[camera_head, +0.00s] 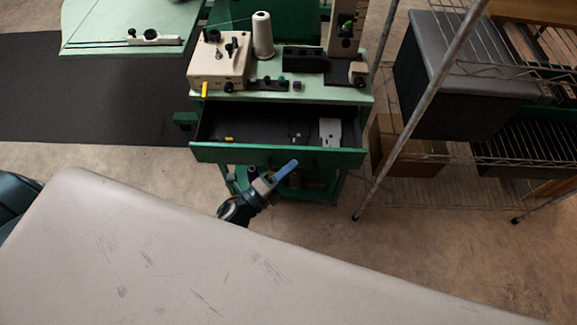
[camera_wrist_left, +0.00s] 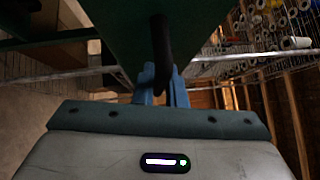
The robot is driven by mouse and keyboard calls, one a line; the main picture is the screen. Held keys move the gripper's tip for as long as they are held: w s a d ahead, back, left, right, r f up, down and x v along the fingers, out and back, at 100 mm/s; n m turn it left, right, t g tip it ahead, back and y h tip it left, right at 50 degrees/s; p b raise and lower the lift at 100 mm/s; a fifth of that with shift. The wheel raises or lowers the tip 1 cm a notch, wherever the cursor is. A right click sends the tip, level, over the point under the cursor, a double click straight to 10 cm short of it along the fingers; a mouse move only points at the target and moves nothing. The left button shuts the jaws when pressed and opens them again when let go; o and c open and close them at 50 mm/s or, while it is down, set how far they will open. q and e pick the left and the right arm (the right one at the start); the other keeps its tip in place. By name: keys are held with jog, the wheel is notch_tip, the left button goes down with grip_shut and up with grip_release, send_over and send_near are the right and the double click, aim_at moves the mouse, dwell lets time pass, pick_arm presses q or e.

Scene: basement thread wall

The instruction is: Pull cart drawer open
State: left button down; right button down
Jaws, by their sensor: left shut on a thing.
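The green cart (camera_head: 310,93) stands at the top middle of the head view. Its drawer (camera_head: 278,157) is open towards me, with its dark inside showing. My left gripper (camera_head: 285,170) is at the drawer's front, right of its middle, with blue fingers. In the left wrist view the gripper's fingers (camera_wrist_left: 161,92) are shut on a black drawer handle (camera_wrist_left: 160,45), which stands out from the green drawer front (camera_wrist_left: 120,28). In the head view the handle itself is not clear. My right gripper is not in view.
A beige machine (camera_head: 220,62) and a white thread cone (camera_head: 262,35) stand on the cart top. A white piece (camera_head: 330,132) lies in the drawer. A wire shelf rack (camera_head: 520,150) with a metal post (camera_head: 405,135) stands close on the right. Bare floor shows at lower right.

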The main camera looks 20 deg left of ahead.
pick_arm(q)
jog(key=c, duration=1.8)
grip_release()
jog(key=shift+o, duration=0.2)
